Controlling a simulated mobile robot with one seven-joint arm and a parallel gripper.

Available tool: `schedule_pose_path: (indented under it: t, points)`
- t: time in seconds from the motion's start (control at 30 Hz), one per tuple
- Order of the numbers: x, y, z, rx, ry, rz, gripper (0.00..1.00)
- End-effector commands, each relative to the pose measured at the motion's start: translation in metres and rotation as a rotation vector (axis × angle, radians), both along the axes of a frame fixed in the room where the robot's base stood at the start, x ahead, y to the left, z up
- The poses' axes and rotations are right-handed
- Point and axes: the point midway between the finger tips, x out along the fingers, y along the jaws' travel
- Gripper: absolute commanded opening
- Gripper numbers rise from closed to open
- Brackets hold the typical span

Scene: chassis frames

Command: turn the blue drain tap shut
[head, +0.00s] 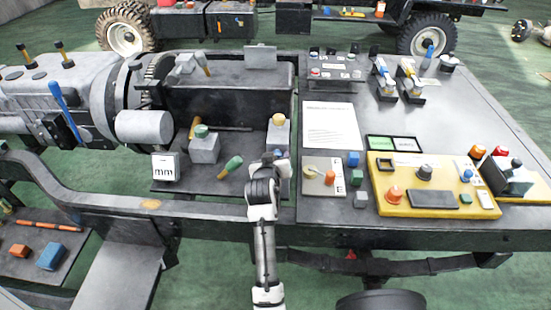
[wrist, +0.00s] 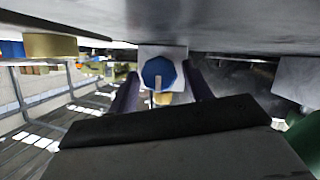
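The blue drain tap shows in the wrist view as a faceted blue knob (wrist: 158,72) with a pale mark at its lower edge, in front of a light grey block (wrist: 174,54). My gripper's two dark fingers stand apart, one on each side of the knob, with gaps visible between them and it. I cannot tell how far the fingertips reach along it. In the head view my gripper (head: 270,160) is at the front of the chassis, below a grey block with a yellow knob (head: 278,120). The tap is mostly hidden there behind my gripper.
A green-handled lever (head: 231,167) and a grey block with a green knob (head: 203,145) stand left of my gripper.

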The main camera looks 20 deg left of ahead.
Motion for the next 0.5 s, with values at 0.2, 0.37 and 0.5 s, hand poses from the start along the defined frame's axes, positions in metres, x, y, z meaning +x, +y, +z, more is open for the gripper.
schedule_pose_path:
  t: [0.2, 0.37, 0.5]
  points:
    - [-0.0002, 0.0, 0.0001, 0.0, 0.0, 0.0, 0.2]
    - [-0.0002, -0.0001, 0.0001, 0.002, 0.001, 0.0, 0.12]
    - [-0.0001, -0.0007, 0.0003, 0.019, 0.005, -0.002, 0.12]
